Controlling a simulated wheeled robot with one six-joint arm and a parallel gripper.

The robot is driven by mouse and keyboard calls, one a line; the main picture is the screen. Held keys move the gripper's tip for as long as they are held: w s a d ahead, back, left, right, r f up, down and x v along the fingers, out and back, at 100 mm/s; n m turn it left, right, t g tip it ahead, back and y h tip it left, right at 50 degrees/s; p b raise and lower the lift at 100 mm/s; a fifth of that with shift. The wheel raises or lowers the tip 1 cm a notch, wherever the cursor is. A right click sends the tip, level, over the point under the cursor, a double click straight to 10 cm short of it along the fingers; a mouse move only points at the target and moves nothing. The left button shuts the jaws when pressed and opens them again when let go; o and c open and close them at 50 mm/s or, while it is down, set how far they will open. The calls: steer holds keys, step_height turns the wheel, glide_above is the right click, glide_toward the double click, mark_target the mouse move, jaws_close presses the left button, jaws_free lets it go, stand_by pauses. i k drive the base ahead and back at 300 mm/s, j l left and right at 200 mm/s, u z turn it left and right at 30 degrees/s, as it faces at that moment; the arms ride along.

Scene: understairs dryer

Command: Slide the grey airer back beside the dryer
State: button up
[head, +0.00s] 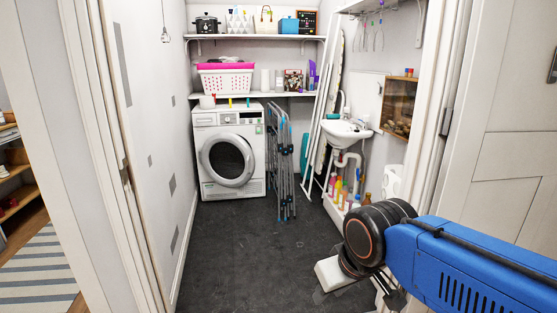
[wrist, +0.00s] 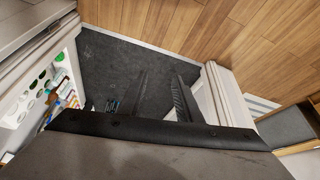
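The grey airer (head: 280,160) stands folded and upright on the dark floor in the head view, with blue-tipped corners. It is just right of the white dryer (head: 229,150), and its near end juts forward of the dryer's front. The dryer's round door is shut. My gripper's two dark fingers show in the wrist view (wrist: 161,78), apart with bare floor between them, so it is open and empty. My arm is at the lower right of the head view, well short of the airer and not touching it. A small blue bit in the wrist view is too unclear to name.
The dark floor (head: 235,250) is clear in front of the dryer and airer. A white sink (head: 343,131), with several bottles (head: 338,190) below it, lines the right. A tall white folded rack (head: 325,110) leans behind the airer. The doorway frame (head: 92,150) bounds the left.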

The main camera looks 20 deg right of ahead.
mark_target(284, 150)
steer(key=i+l, duration=0.5)
steer(key=i, duration=0.2)
steer(key=i+l+u, duration=0.1)
steer(key=i+l, duration=0.45)
steer(key=i, duration=0.2)
steer(key=i+l, duration=0.55)
steer(key=i, duration=0.15)
